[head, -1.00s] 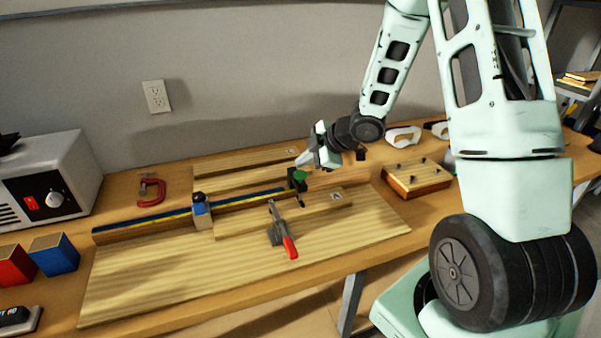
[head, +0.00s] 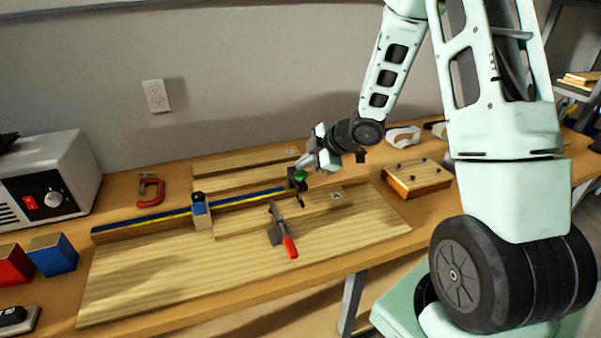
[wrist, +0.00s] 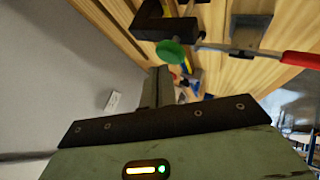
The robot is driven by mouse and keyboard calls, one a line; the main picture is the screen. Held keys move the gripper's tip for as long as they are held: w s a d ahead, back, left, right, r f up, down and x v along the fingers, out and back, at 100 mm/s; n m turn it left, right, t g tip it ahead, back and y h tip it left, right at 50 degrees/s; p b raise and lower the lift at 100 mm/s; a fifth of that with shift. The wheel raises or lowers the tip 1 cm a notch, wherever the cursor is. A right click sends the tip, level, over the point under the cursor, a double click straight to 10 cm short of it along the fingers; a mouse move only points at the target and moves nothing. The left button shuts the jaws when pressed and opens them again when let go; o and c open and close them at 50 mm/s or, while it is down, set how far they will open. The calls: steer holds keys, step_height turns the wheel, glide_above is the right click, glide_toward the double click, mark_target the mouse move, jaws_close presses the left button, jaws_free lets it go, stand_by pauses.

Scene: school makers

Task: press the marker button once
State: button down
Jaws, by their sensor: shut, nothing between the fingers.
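The marker button is a green round cap (head: 299,175) on top of a dark marker block (head: 296,187) at the right end of the blue and yellow rail (head: 150,218). My gripper (head: 307,163) is shut and empty, its tip just above and beside the green cap in the head view. I cannot tell whether it touches the cap. In the wrist view the green cap (wrist: 171,51) shows beyond the gripper's dark edge, with the black block (wrist: 170,20) behind it.
A toggle clamp with a red handle (head: 289,246) stands on the wooden board (head: 150,280) in front of the rail. A blue stop block (head: 201,209) sits on the rail. A red C-clamp (head: 151,190) lies behind. A drilled wooden block (head: 418,178) is to the right.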

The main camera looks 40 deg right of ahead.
steer(key=shift+f+b, duration=0.5)
steer(key=shift+f, duration=0.15)
stand_by(0.6)
steer(key=shift+r+p, duration=1.1)
step_height(320, 180, up, 6)
steer(key=p, duration=0.5)
steer(key=shift+p, duration=0.4)
